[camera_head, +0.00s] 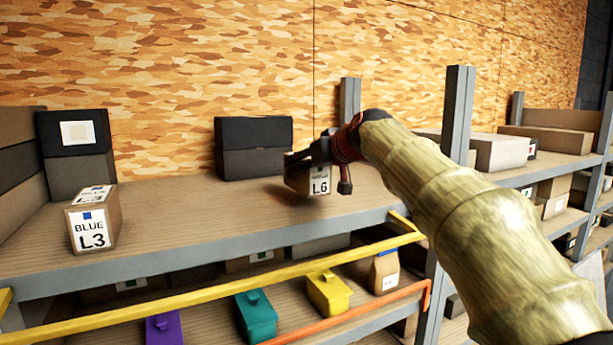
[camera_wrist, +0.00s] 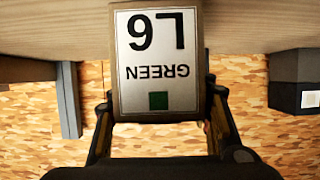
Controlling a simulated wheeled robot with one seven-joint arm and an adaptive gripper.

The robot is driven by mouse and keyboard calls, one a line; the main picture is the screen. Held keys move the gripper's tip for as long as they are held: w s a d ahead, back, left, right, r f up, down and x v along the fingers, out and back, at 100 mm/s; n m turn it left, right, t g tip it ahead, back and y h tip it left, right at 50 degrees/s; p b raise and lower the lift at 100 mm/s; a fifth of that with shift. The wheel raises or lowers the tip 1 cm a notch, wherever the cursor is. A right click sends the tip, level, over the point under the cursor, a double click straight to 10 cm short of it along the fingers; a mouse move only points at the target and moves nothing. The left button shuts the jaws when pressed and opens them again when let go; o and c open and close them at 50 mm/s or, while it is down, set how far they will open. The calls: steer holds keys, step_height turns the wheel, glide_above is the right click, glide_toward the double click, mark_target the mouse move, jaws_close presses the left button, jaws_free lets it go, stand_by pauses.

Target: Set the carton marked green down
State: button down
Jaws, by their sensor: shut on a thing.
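A dark shadow lies on the shelf just below and left of the carton. I cannot tell whether its base touches the shelf.
A BLUE L3 carton (camera_head: 93,222) stands at the shelf's left. Black boxes stand at the back left (camera_head: 76,145) and back middle (camera_head: 254,145). A grey post (camera_head: 457,115) rises right of my gripper. Bare shelf lies between the L3 carton and my gripper. Coloured bins, including a teal one (camera_head: 256,315), sit below.

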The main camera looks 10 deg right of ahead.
steer(key=shift+w+f, duration=0.1)
steer(key=shift+f, duration=0.95)
steer(key=shift+s+f, duration=0.15)
steer(key=shift+s, duration=0.1)
steer(key=shift+w+f, duration=0.15)
steer(key=shift+w, duration=0.05)
steer(key=c, duration=0.8)
jaws_free()
steer(key=shift+f, duration=0.15)
steer(key=shift+c, duration=0.2)
steer(key=shift+s, duration=0.1)
